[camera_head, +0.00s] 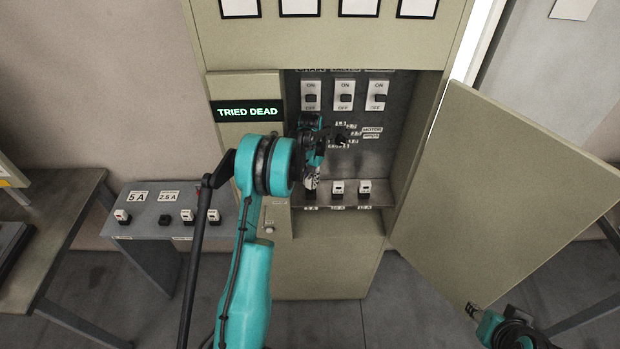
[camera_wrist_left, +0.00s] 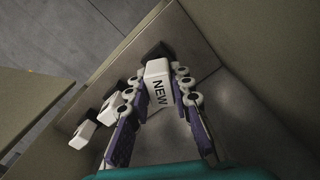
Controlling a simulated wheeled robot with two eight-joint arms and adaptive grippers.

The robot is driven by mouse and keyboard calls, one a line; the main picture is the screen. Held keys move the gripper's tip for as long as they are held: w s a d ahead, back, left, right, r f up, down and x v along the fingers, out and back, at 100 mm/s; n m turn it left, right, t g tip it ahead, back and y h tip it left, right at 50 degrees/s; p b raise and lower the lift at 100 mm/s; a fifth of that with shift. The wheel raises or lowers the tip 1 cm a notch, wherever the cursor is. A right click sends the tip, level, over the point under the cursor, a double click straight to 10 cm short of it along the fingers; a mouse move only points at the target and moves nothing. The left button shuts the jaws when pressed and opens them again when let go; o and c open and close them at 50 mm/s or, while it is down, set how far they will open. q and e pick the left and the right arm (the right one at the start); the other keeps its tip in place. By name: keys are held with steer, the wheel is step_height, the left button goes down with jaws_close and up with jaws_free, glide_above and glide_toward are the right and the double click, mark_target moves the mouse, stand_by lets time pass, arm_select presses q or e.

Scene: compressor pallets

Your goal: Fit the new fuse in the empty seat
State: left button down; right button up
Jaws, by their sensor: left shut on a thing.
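The new fuse (camera_wrist_left: 158,84), a white block marked NEW, sits between the fingers of my left gripper (camera_wrist_left: 163,90) in the left wrist view. The gripper is shut on it. A dark block shows at the fuse's far end; I cannot tell whether it is the seat or whether they touch. In the head view, my left gripper (camera_head: 311,183) is inside the open cabinet at the left end of the fuse row, and hides the seat there. Two white fuses (camera_head: 337,188) (camera_head: 364,187) stand to its right. My right gripper (camera_head: 473,309) is low at the right, its fingers unclear.
The cabinet door (camera_head: 505,195) stands open at the right. Three switches (camera_head: 345,96) are above the fuse row, and a display (camera_head: 247,111) reads TRIED DEAD. A side bench (camera_head: 145,228) at left holds white fuses and a dark block under labels 5 A and 2.5 A.

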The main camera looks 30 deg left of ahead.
arm_select(q)
steer(key=shift+d+f+b, duration=0.1)
steer(key=shift+b, duration=0.2)
steer(key=shift+b, duration=0.55)
stand_by(1.5)
steer(key=shift+f, duration=0.15)
steer(key=shift+f+b, duration=0.3)
steer(key=shift+b, duration=0.15)
steer(key=shift+f+b, duration=1.05)
steer(key=shift+f, duration=0.1)
steer(key=c, duration=1.3)
jaws_free()
steer(key=shift+r, duration=0.15)
